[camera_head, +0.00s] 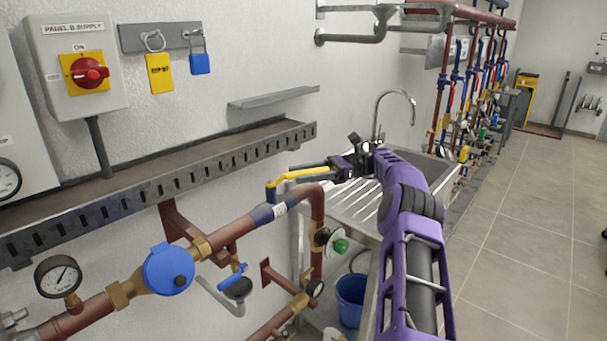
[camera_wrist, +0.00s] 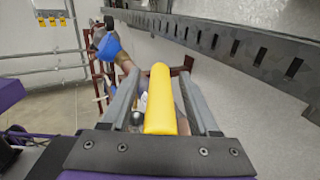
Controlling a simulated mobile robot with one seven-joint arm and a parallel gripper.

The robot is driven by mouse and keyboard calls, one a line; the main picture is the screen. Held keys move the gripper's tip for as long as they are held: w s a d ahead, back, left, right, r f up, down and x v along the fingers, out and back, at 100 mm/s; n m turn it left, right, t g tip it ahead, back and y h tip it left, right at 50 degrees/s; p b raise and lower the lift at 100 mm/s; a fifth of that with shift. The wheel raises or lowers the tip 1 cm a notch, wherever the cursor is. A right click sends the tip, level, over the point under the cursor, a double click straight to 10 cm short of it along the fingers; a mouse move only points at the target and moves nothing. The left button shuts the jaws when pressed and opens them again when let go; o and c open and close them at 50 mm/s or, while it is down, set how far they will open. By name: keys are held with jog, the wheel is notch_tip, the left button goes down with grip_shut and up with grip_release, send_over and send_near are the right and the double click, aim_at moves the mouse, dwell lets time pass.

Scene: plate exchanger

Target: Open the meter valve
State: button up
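A yellow lever handle (camera_head: 292,176) sits on the copper pipe, to the right of and above the blue round meter (camera_head: 168,270). Its pivot end is over the pipe and it points right, towards my gripper (camera_head: 312,171). In the wrist view, the yellow lever (camera_wrist: 160,100) lies lengthwise between the two grey fingers of my gripper (camera_wrist: 158,78). Narrow gaps show between the lever and the fingertips, so the fingers look open around it. Contact nearer the finger bases is hard to tell.
A slotted cable tray (camera_head: 160,180) runs along the wall above the pipe. A steel sink (camera_head: 370,190) is behind my gripper. A blue-handled valve (camera_head: 235,280) and a pressure gauge (camera_head: 58,276) are lower left. The floor (camera_head: 510,230) at right is open.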

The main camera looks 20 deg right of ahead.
aim_at(303, 171)
jog(key=shift+r, duration=0.1)
notch_tip(303, 171, up, 10)
jog(key=shift+f, duration=0.1)
dwell(0.4)
jog(key=shift+c, duration=0.2)
